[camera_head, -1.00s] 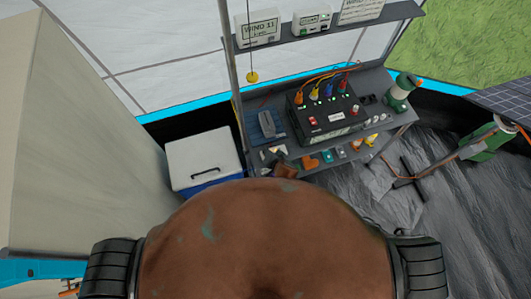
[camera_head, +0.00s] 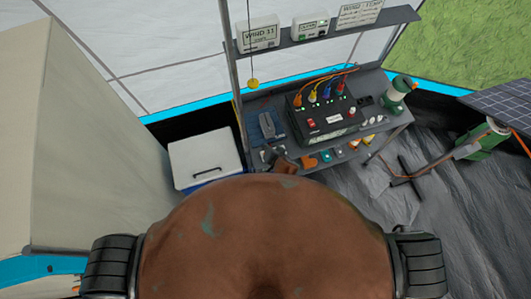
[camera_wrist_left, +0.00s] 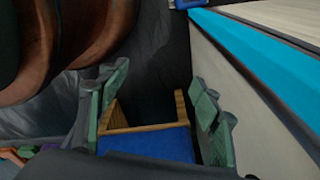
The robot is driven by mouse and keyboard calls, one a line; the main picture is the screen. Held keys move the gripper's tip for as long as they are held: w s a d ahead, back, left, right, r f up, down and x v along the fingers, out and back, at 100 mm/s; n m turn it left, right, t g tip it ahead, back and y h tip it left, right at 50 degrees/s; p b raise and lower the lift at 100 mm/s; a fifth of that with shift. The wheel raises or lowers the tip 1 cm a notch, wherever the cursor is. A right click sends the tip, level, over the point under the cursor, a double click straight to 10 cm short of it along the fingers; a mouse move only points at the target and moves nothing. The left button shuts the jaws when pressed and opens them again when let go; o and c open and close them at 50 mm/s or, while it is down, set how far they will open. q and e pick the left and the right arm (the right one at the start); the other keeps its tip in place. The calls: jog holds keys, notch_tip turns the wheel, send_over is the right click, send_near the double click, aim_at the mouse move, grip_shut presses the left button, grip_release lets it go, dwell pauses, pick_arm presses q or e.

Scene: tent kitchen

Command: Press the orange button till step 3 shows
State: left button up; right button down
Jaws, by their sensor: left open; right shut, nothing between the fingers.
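A black control box (camera_head: 335,117) stands on the grey bench, with coloured plugs along its back, a red switch (camera_head: 312,122) and a white label on its face. I cannot make out which part is an orange button, nor any step number. My left gripper (camera_wrist_left: 160,108) shows only in the left wrist view. Its green fingers are wide apart, with a blue, wood-edged thing (camera_wrist_left: 150,143) beyond them.
A yellow ball (camera_head: 253,84) hangs on a cord left of the bench. A white-lidded cooler (camera_head: 205,155) stands left. A green lantern (camera_head: 396,93) is at the bench's right end.

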pick_arm(q)
jog(key=shift+f, duration=0.1)
dwell(0.3)
grip_shut()
dwell(0.6)
dwell(1.2)
